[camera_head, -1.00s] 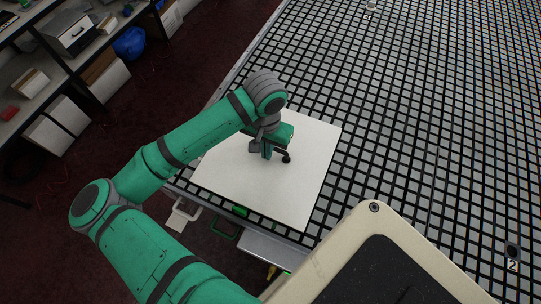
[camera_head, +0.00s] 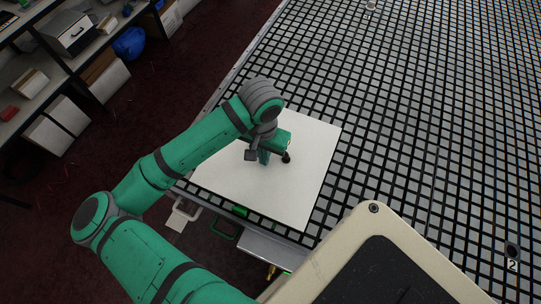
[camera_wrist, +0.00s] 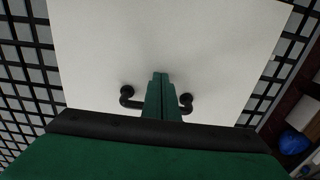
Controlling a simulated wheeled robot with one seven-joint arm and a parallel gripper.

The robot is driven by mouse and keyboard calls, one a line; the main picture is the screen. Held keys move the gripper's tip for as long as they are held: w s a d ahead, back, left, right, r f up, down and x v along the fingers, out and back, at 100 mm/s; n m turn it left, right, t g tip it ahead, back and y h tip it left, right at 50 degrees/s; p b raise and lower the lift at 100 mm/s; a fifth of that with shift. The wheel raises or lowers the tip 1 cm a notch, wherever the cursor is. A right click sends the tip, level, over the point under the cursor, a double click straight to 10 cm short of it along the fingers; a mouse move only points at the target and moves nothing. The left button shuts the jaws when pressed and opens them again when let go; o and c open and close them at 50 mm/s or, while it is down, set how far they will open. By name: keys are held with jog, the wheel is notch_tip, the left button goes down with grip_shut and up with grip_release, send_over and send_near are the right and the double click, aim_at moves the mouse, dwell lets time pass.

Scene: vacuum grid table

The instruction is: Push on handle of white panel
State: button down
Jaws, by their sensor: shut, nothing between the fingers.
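The white panel (camera_head: 305,185) lies flat on the grid table near its left front edge. A dark handle (camera_head: 286,157) stands on it, mostly hidden by my gripper in the head view. In the wrist view the handle's two black ends (camera_wrist: 127,92) show on either side of my gripper (camera_wrist: 160,76), on the white panel (camera_wrist: 200,45). My gripper, also in the head view (camera_head: 264,161), is shut with its green fingers together and nothing between them. It is over the handle's middle; I cannot tell whether it touches.
A beige-rimmed dark body (camera_head: 385,250) fills the lower right. Shelves with boxes (camera_head: 70,35) and a blue item (camera_head: 130,43) stand at the far left.

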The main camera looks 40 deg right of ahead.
jog(key=shift+s+a, duration=0.3)
jog(key=shift+a, duration=0.4)
notch_tip(320, 180, up, 8)
dwell(0.5)
dwell(0.5)
